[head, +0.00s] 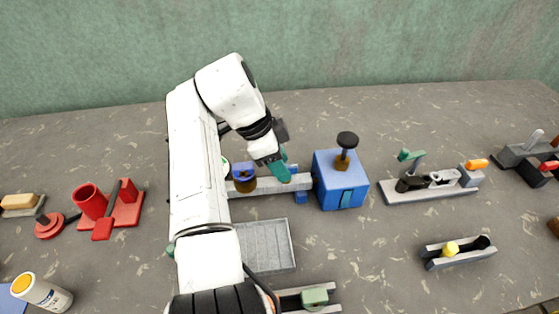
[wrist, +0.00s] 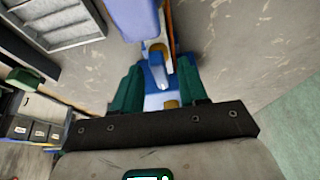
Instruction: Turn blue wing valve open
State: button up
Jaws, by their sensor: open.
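In the wrist view, a blue wing-shaped piece (wrist: 157,70), which looks like the wing valve, sits between my gripper's two green fingers (wrist: 160,84). I see no clear contact, and the gripper is open. In the head view, my gripper (head: 280,170) points down over the pale bar (head: 267,186) left of the blue box (head: 341,188). Blue parts show beside the bar there, but the fingers and arm hide much of this spot. The box carries a black knob (head: 347,140) on a brass stem.
A grey tray (head: 291,245) lies in front of the bar. A grey fixture with a green lever (head: 411,156) stands right of the box. Red parts (head: 92,202) and a white bottle (head: 42,292) are at left. Bare table lies between these groups.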

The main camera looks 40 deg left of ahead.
jog(key=b+v, duration=0.1)
jog(key=v, duration=0.9)
jog(key=shift+r, duration=0.35)
jog(key=shift+s+a, duration=0.1)
jog(key=shift+r, duration=0.1)
